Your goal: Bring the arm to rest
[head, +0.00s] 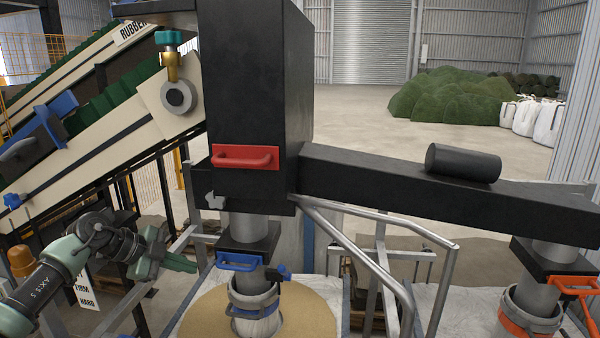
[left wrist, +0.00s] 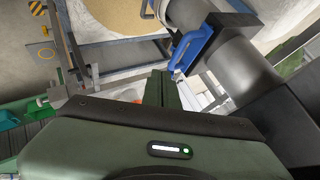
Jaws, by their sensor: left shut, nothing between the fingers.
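My left arm (head: 85,260) comes in from the lower left in the head view. My left gripper (head: 180,263) is shut and empty, pointing right. It is apart from the blue handle (head: 238,262) on the spout under the black machine, a short way to its left. In the left wrist view the shut green fingers (left wrist: 160,88) point up the picture, and the blue handle (left wrist: 196,45) shows beyond them to the right. My right gripper is not in view.
A black box (head: 255,80) with a red handle (head: 245,157) stands ahead. A black duct (head: 385,180) runs right to a spout with an orange handle (head: 575,285). Grey rails (head: 375,255) stand between. A conveyor (head: 90,150) is at left. Open floor lies behind.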

